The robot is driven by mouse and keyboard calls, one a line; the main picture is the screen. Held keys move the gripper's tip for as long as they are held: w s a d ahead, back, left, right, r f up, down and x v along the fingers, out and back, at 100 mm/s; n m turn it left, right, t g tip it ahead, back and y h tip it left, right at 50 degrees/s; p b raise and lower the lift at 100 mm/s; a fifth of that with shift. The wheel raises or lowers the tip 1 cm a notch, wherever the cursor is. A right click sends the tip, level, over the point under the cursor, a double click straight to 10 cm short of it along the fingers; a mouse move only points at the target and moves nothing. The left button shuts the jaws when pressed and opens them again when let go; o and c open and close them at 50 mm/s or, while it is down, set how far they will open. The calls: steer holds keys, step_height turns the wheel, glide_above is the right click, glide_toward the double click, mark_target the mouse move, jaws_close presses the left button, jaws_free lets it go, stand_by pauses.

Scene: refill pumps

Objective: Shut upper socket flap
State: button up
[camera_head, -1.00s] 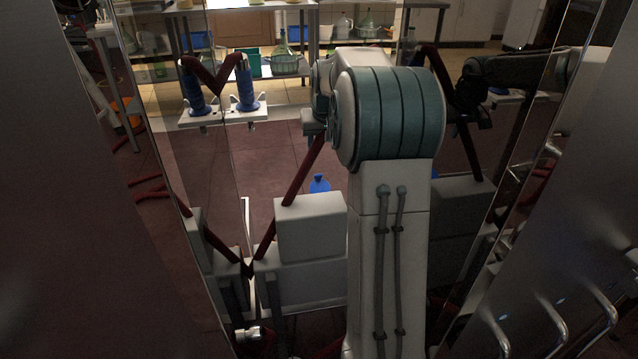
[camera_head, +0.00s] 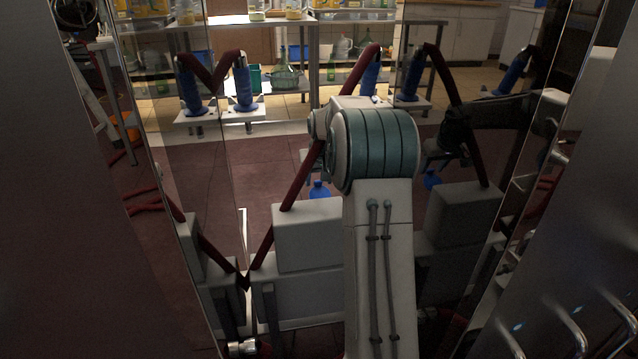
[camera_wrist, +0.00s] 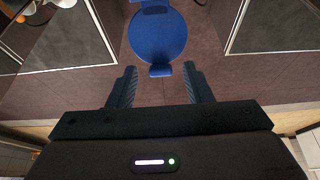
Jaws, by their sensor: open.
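A blue round piece with small tabs, which looks like the flap (camera_wrist: 157,35), shows upright in the wrist view, just beyond my fingertips. A small blue piece (camera_head: 319,190) of similar shape stands at the top edge of a pale grey box in the head view. My gripper (camera_wrist: 159,86) is open, with its two dark fingers apart and nothing between them. The blue piece appears centred ahead of the gap; I cannot tell whether it touches. The head view does not show my gripper clearly, as my arm blocks it. The socket itself is not clearly visible.
Blue-sleeved nozzles (camera_head: 243,85) with dark red hoses rest on a white shelf at the back left. Grey boxes (camera_head: 308,235) stand beside my arm. Glossy panels with reflections close in both sides. Metal handles (camera_head: 560,340) are at lower right. Brown floor lies beyond.

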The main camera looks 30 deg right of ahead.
steer(key=shift+f, duration=0.1)
steer(key=shift+c, duration=0.3)
jaws_close()
